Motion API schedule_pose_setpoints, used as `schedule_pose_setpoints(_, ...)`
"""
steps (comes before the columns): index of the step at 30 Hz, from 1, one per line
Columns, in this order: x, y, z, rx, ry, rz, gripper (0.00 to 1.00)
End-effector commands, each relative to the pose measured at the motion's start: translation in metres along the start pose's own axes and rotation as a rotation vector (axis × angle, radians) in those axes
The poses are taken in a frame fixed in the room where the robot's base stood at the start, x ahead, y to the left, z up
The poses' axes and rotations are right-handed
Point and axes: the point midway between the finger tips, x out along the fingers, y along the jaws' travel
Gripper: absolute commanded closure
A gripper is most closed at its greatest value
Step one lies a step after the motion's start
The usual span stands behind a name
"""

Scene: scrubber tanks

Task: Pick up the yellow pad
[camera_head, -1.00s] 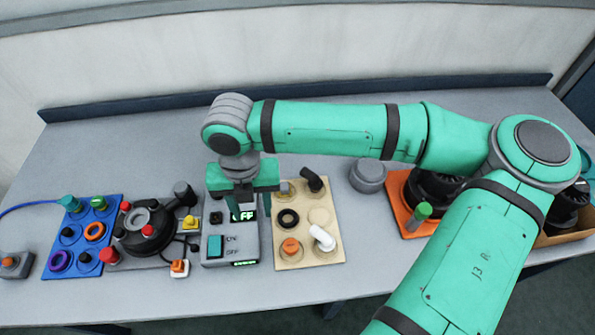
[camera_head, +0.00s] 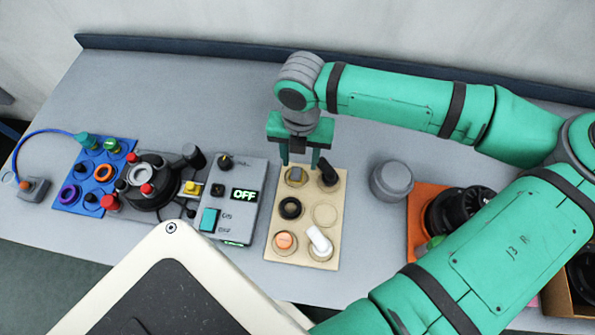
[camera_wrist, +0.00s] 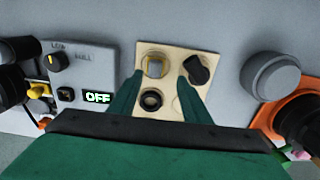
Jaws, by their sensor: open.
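A small square piece with yellowish sides and a greyish top (camera_head: 296,174) sits in a round recess at the back left of the tan board (camera_head: 270,240). It also shows in the wrist view (camera_wrist: 155,67). Another small yellow piece (camera_head: 192,188) is on the black device to the left, so I cannot be certain which is the yellow pad. My gripper (camera_head: 300,163) is open and empty, pointing down over the back of the board. In the wrist view its fingers (camera_wrist: 160,78) appear on either side of the square piece; height above it is unclear.
Beside the square piece stands a black knob (camera_head: 327,172). A control box (camera_head: 235,205) reading OFF stands left, a grey cylinder (camera_head: 391,181) right.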

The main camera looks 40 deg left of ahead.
Motion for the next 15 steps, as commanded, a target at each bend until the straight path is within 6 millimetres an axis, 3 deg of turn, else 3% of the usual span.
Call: schedule_pose_setpoints(15,0.052,0.012,0.001,-0.009,0.0,-0.001,0.56)
